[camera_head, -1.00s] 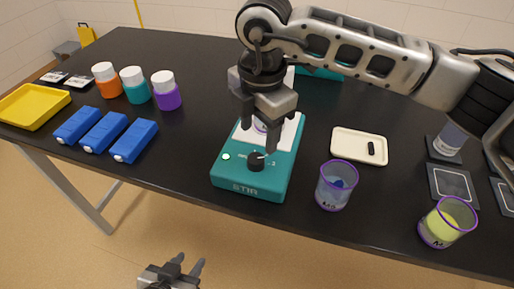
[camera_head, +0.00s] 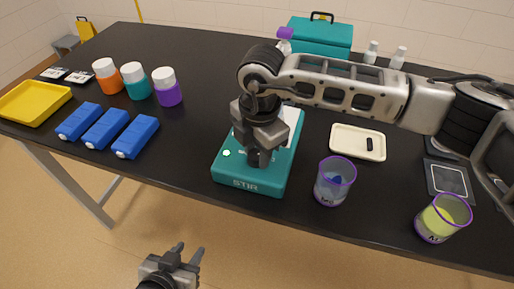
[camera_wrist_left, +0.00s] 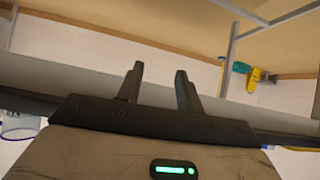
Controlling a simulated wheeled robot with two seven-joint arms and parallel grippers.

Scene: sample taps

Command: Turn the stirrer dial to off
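The teal stirrer (camera_head: 258,186) stands near the table's front edge, with STIR on its front face and a white top plate (camera_head: 291,119). Its small indicator light (camera_head: 226,153) looks white. My right gripper (camera_head: 260,158) points down over the front of the stirrer, its fingers close together around the dial. The fingers mostly hide the dial and its pointer. My left gripper (camera_head: 184,254) is open and empty, low in front of the table; its two parted fingers also show in the left wrist view (camera_wrist_left: 158,88).
A purple-rimmed cup (camera_head: 333,182) stands just right of the stirrer, with a cream tray (camera_head: 358,143) behind it. A cup of yellow contents (camera_head: 443,218) is further right.

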